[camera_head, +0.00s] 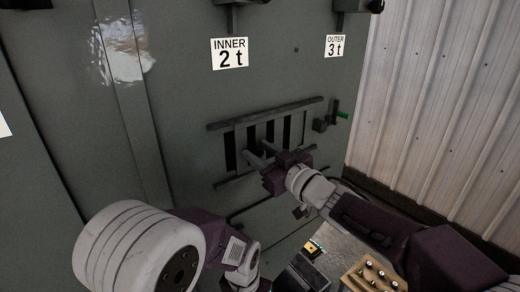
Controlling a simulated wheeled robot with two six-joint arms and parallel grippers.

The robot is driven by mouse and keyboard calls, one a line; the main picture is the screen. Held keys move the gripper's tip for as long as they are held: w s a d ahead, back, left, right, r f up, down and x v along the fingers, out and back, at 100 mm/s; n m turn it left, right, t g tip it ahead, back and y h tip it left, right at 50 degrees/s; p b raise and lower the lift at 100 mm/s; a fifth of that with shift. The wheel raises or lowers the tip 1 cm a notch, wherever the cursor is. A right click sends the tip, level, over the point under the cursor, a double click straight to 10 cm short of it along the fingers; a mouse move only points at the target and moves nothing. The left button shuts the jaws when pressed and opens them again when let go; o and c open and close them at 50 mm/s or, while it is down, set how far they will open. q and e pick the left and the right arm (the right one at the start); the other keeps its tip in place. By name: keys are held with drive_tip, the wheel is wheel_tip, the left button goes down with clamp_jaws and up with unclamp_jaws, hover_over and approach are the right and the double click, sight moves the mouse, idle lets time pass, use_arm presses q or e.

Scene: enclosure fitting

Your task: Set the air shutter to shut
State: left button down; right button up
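The air shutter (266,118) is a slotted vent on the grey-green enclosure wall, in the middle of the head view. It has a rail above, a rail below, and upright dark openings between grey slats. Several openings show black. My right gripper (256,153) is in front of the shutter's lower part, its two fingers apart and pointing at the slats. Whether the fingertips touch a slat, or have a tab between them, I cannot tell. My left arm shows at the lower left, but its gripper fingers are not visible.
Labels "INNER 2 t" (229,54) and "OUTER 3 t" (334,46) are above the shutter. A green-tipped lever (342,115) is to its right. A wooden block with several pegs (372,275) is at the bottom. A corrugated wall (440,100) stands at the right.

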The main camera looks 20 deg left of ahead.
drive_tip(key=shift+s, duration=0.15)
drive_tip(key=c, duration=0.3)
clamp_jaws()
idle(0.9)
